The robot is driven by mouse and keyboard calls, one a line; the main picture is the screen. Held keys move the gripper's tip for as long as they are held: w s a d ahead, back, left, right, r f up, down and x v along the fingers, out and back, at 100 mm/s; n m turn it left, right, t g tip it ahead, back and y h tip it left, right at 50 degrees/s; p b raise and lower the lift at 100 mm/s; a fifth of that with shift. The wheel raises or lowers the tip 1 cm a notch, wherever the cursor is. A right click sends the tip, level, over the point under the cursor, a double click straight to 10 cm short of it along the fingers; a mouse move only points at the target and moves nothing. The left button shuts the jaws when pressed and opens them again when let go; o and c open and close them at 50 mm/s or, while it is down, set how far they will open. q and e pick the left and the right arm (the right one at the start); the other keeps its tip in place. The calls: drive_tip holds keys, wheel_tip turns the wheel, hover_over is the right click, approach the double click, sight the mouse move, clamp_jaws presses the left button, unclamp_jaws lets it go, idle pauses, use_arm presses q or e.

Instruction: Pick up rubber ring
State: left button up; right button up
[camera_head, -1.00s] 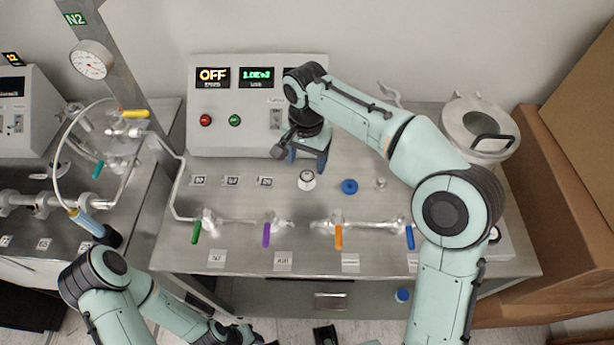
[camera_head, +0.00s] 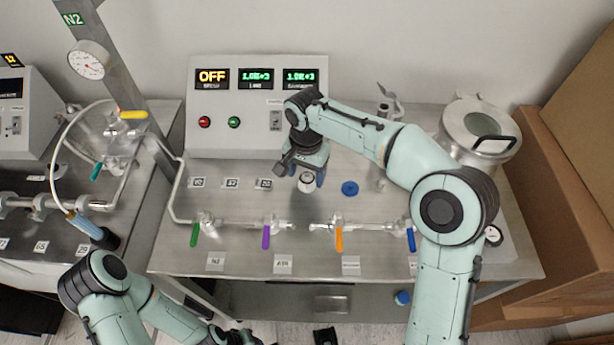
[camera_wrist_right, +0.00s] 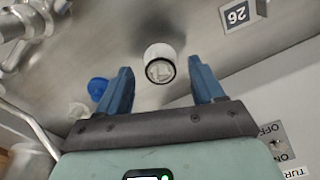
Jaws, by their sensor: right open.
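The likely rubber ring (camera_wrist_right: 160,64) is a black rim around the end of a small white round piece. In the right wrist view this piece stands between and a little beyond my gripper's fingertips. In the head view the white piece (camera_head: 306,184) sits on the steel bench top, partly hidden by the gripper. My right gripper (camera_head: 306,173) is just above and behind it, fingers pointing down. In the right wrist view the blue fingers of my right gripper (camera_wrist_right: 160,68) are wide apart with nothing held. My left gripper (camera_head: 236,337) shows only partly at the bottom edge.
A blue cap (camera_head: 349,188) lies right of the white piece. Glass valves with green, purple, orange and blue handles (camera_head: 267,237) line the bench front. A control box (camera_head: 227,124) stands behind, and a metal chamber (camera_head: 478,130) at the right.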

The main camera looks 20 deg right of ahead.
drive_tip(key=shift+f, duration=0.2)
idle(0.3)
drive_tip(key=c, duration=1)
